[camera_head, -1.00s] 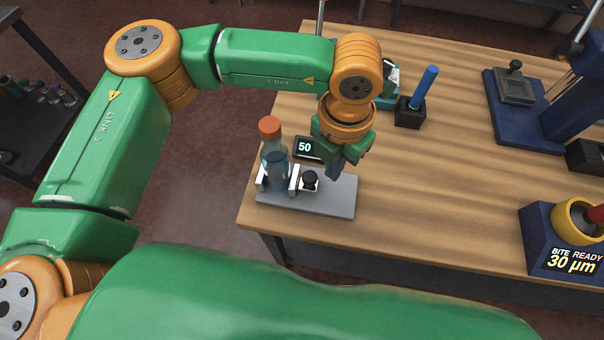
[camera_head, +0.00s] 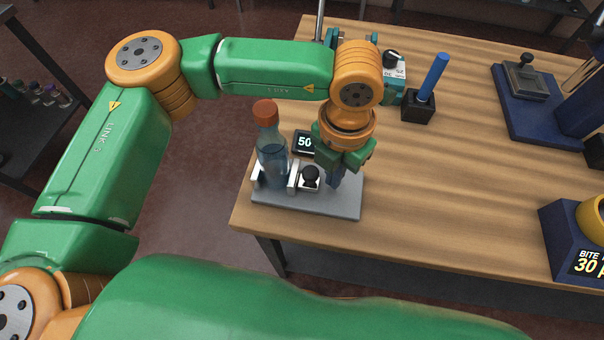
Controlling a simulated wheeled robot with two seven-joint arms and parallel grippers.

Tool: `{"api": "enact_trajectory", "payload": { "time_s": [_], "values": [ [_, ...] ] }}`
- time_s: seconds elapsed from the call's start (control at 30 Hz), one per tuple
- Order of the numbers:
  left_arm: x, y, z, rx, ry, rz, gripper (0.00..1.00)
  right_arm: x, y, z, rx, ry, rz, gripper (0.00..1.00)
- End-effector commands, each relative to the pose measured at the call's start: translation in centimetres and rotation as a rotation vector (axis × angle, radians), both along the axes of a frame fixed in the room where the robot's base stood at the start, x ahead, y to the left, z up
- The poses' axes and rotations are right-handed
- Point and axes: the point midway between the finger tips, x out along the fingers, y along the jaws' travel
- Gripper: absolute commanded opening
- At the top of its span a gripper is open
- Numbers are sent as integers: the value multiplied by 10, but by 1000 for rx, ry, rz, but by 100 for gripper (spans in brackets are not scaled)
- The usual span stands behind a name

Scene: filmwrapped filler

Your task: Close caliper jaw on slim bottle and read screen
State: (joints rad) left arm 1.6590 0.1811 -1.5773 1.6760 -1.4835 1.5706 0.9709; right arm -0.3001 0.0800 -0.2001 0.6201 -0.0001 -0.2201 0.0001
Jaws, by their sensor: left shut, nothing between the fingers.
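The slim bottle (camera_head: 271,160), clear blue with an orange cap, stands upright between the two white jaws of the caliper. The caliper has a grey base plate (camera_head: 345,206), a movable jaw (camera_head: 293,178) and a black knob (camera_head: 311,178). Its small dark screen (camera_head: 304,142) stands behind and reads 50. My left gripper (camera_head: 335,180) points down just right of the knob, shut and empty, low over the base plate. I cannot tell whether it touches the knob or whether both jaws touch the bottle. My right gripper is not in view.
A black holder with a blue rod (camera_head: 430,79) and a teal device with a dial (camera_head: 393,84) stand behind. A navy press (camera_head: 530,105) is at the right. A navy box (camera_head: 572,240) with a yellow ring is cut off at the right edge. The middle of the wooden table (camera_head: 450,190) is clear.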

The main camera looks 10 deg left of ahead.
Motion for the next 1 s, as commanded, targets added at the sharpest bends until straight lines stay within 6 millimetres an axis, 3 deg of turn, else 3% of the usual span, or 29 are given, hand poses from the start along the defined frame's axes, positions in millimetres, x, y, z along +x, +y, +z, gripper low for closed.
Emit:
{"api": "enact_trajectory", "payload": {
  "time_s": [1.0],
  "values": [
    [0, 11, -2, 1, -1, 0, 0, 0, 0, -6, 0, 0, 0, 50]
  ]
}}
